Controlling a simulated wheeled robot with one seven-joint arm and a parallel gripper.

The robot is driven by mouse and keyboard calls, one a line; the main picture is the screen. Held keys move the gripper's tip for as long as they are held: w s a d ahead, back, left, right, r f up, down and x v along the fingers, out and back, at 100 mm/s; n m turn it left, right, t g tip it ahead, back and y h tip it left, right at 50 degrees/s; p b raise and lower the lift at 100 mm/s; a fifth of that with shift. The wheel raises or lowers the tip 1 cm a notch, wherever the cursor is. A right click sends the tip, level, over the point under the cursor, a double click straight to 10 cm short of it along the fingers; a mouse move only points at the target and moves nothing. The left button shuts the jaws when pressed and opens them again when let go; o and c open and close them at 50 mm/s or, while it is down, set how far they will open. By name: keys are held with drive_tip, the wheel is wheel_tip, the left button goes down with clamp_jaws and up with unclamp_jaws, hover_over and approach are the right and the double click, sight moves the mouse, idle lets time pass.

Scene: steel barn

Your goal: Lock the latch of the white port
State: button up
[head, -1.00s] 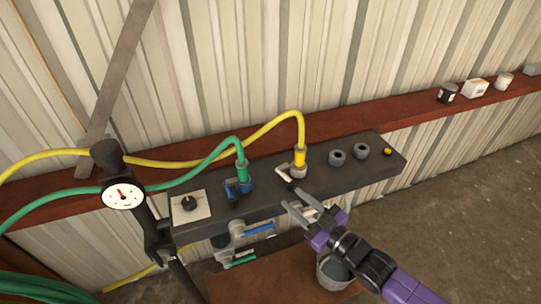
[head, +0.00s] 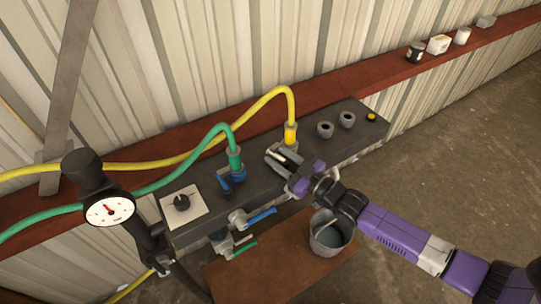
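The white port (head: 289,147) is on the dark manifold block, with the yellow hose's connector (head: 291,132) upright in it. Its white latch lever shows in the earlier picture, pointing toward the front left; now my gripper largely covers that spot, so I cannot tell the lever's exact angle. My gripper (head: 271,161) is just in front of and left of the white port, low over the block. Its grey fingers look apart, with dark block showing between them. I cannot tell whether they touch the lever.
Left of it, a green hose runs into a blue-latched port (head: 237,174). A knob plate (head: 184,203) and a gauge (head: 108,211) are farther left. Two empty grey ports (head: 336,124) are to the right. Valves with blue (head: 262,215) and green handles hang below. A bucket (head: 330,235) stands beneath my arm.

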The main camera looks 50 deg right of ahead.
clamp_jaws()
drive_tip(key=shift+h, duration=0.3)
drive_tip(key=shift+s+d+f+m+g+h+p, duration=0.2)
drive_tip(key=shift+m+h+p, duration=0.15)
drive_tip(key=shift+m+h, duration=0.4)
drive_tip(key=shift+s+d+f+m+g+h+p, duration=0.15)
drive_tip(key=shift+m+h+p, duration=0.3)
drive_tip(key=shift+h, duration=0.5)
drive_tip(key=shift+w+r+m+h, duration=0.15)
drive_tip(key=shift+w+m+h, duration=0.05)
drive_tip(key=shift+m+h, duration=0.2)
drive_tip(key=shift+r, duration=0.1)
unclamp_jaws()
drive_tip(key=shift+w, duration=0.1)
drive_tip(key=shift+r, duration=0.1)
drive_tip(key=shift+d+r, duration=0.1)
